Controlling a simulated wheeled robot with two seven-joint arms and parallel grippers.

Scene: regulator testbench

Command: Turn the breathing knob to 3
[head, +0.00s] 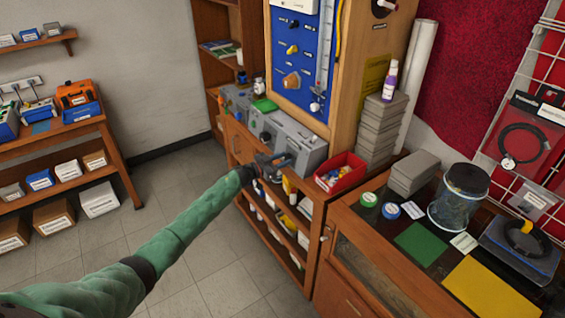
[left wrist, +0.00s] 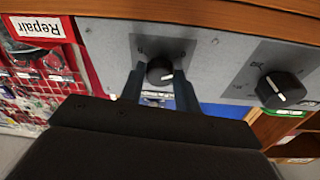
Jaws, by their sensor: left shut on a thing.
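My left gripper (head: 272,166) is at the front of a grey metal box (head: 300,143) on the wooden bench in the head view. In the left wrist view, the gripper (left wrist: 160,80) has its two fingers on either side of a small black knob (left wrist: 160,71) with a white pointer line, shut on it. I cannot read the knob's label or scale, so I cannot tell its setting. A larger black knob (left wrist: 281,90) with a white line is on the same grey panel, to the right and free. My right gripper is not in view.
A red bin (head: 341,173) stands right of the grey box. Other grey units (head: 237,103) stand farther along the bench. A blue panel (head: 300,50) rises behind. Shelves below the bench hold boxes.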

